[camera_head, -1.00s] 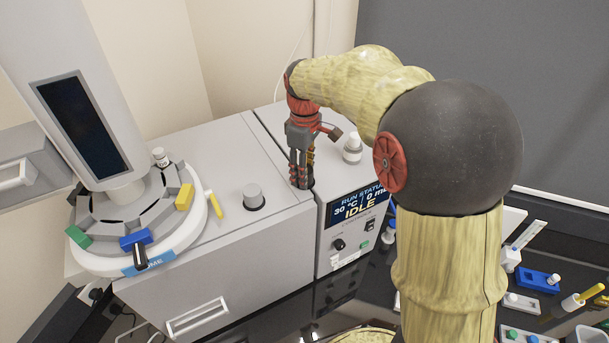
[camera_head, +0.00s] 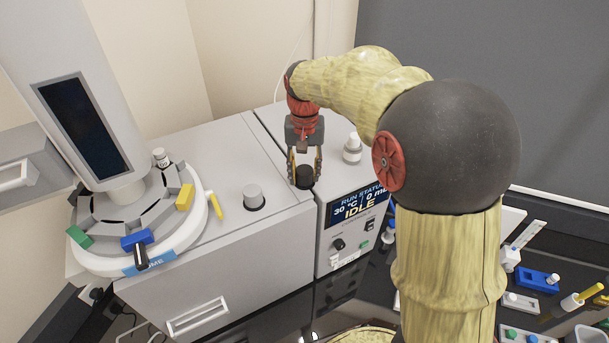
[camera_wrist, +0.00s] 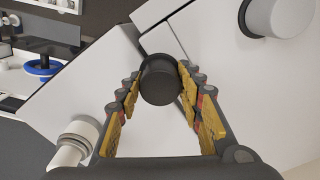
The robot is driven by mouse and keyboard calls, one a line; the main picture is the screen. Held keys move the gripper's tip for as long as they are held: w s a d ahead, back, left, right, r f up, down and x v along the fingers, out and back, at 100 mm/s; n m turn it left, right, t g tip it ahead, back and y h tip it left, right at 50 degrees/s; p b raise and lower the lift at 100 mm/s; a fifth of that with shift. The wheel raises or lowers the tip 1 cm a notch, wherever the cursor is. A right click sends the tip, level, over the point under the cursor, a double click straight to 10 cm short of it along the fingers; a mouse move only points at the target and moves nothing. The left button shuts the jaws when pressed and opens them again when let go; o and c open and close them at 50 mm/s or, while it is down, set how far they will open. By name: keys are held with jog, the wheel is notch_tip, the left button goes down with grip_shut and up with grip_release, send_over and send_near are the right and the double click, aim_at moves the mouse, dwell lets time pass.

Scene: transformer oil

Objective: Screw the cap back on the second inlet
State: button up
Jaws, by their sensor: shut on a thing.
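The dark cap (camera_head: 305,178) sits upright at the inlet near the right edge of the grey machine top. My gripper (camera_head: 304,172) reaches down from above with one finger on each side of the cap. In the wrist view, the black cap (camera_wrist: 160,80) is between the fingertips of my gripper (camera_wrist: 160,84), shut on it. The cap hides the inlet beneath, so I cannot tell how far its thread is engaged. The other inlet has a grey cap (camera_head: 253,196) to the left, which also shows in the wrist view (camera_wrist: 276,16).
A white bottle (camera_head: 352,150) stands close to the right of my gripper on the control unit, whose display (camera_head: 357,203) reads IDLE. A round carousel (camera_head: 135,230) with coloured blocks is at the left. Small labware, including a blue holder (camera_head: 538,280), lies at the lower right.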

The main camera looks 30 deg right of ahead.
jog(key=o, duration=0.9)
jog(key=shift+m, duration=0.6)
jog(key=o, duration=0.5)
jog(key=shift+o, duration=0.4)
notch_tip(320, 180, up, 11)
jog(key=shift+f, duration=0.2)
jog(key=s+a+r+n+t, duration=0.2)
jog(key=s+a, duration=0.1)
jog(key=s, duration=0.4)
jog(key=s+a+r+n+t, duration=0.1)
jog(key=s+a, duration=0.1)
jog(key=s, duration=0.4)
jog(key=s+a+f+n+t, duration=0.35)
jog(key=s+f, duration=0.25)
jog(key=s, duration=0.5)
notch_tip(320, 180, down, 30)
jog(key=b, duration=3)
jog(key=shift+d+f+g+b, duration=0.15)
jog(key=shift+d+g+b, duration=0.05)
jog(key=shift+g+b, duration=0.2)
